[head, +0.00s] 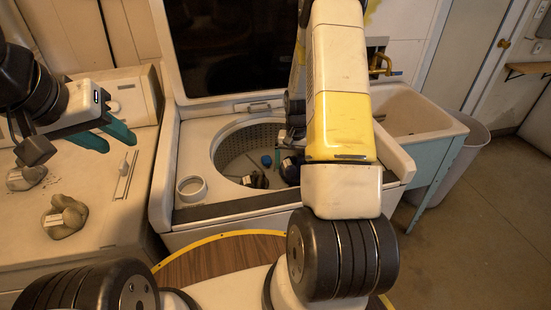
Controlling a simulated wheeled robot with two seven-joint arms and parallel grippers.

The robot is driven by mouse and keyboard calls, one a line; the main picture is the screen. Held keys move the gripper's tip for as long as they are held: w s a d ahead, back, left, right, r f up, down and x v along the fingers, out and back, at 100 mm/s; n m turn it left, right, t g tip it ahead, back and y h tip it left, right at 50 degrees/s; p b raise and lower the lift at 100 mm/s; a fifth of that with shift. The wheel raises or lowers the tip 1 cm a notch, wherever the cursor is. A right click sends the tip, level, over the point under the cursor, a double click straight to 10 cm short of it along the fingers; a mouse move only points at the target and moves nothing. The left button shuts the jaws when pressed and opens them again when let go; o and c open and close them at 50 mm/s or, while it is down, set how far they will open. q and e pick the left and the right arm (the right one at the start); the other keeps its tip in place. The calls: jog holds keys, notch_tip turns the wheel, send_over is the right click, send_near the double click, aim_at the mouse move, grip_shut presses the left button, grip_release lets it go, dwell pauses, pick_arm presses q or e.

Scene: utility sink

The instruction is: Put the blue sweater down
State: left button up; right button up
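A dark, bluish crumpled item (290,170), perhaps the blue sweater, shows at the right side of the open washer's drum (232,150). My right arm reaches over the washer and covers part of that item and the drum. Only a small grey part of my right gripper (284,137) shows, just above the item; its fingers are hidden, and I cannot tell whether it holds it. My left gripper (112,139), with teal fingers apart, is open and empty above the left machine's top.
A small bright blue piece (266,160) and a dark lump (256,180) lie in the drum. The washer lid (235,45) stands open. Beige crumpled items (66,217) lie on the left machine. A white ring-shaped cup (191,189) sits by the drum. A sink (410,112) stands right.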

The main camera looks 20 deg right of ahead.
aim_at(294, 162)
jog(key=shift+f, duration=2.65)
jog(key=o, duration=1.2)
jog(key=shift+f, duration=0.15)
notch_tip(294, 162, up, 12)
jog(key=shift+r, duration=0.15)
jog(key=s+a+r+n+t, duration=0.1)
jog(key=s+a+r, duration=0.2)
jog(key=r, duration=0.4)
jog(key=s+a+r+n+t+y, duration=0.1)
jog(key=s+a+r, duration=0.1)
jog(key=r, duration=0.5)
jog(key=s+a+r+n+t, duration=0.1)
jog(key=s+a+r, duration=0.2)
jog(key=r, duration=0.4)
jog(key=s+a+r+n+t, duration=0.1)
jog(key=s+a+r, duration=0.1)
jog(key=s, duration=0.2)
jog(key=s+a+r+n+t, duration=0.1)
jog(key=s+a+r, duration=0.1)
jog(key=s, duration=0.3)
jog(key=s+a+r+t+y, duration=0.1)
jog(key=s+a+r, duration=0.1)
jog(key=s+r, duration=0.2)
jog(key=shift+s+r+n, duration=0.2)
jog(key=shift+s+n, duration=0.2)
jog(key=shift+s, duration=0.25)
